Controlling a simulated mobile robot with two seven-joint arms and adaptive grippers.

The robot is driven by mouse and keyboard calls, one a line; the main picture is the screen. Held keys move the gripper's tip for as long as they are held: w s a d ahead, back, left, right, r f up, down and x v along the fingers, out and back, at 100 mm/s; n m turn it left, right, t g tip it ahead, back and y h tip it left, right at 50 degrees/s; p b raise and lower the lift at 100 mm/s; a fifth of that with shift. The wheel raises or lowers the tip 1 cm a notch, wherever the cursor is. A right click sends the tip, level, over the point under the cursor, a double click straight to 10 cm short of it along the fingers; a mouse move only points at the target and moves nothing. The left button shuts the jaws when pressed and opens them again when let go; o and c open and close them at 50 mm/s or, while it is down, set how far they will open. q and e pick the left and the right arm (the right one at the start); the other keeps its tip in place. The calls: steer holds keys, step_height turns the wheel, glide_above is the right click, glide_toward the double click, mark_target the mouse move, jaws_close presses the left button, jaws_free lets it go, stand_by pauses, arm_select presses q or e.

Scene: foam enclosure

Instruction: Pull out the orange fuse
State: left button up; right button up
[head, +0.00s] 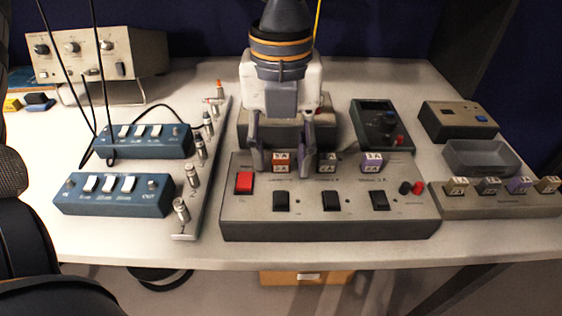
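The orange fuse (281,162) stands in the left slot of the grey fuse panel (330,222), above the black rocker switches. My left gripper (280,170) reaches down over the panel from behind. It is open, with one finger left of the orange fuse and the other right of it. Gaps seem to show between the fingers and the fuse; whether either touches is hard to tell. A dark grey fuse (327,162) sits just right of the right finger, and a purple fuse (372,162) sits farther right. My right gripper is not in view.
A red switch (244,183) is near the left finger. A rack with several spare fuses (500,205) and a grey tray (480,157) stand at the right. Blue switch boxes (115,195) and a rail of connectors (190,222) are at the left. A handheld meter (380,122) lies behind the panel.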

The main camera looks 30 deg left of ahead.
mark_target(281, 156)
stand_by(0.3)
arm_select(q)
jaws_close()
steer(key=shift+r, duration=3)
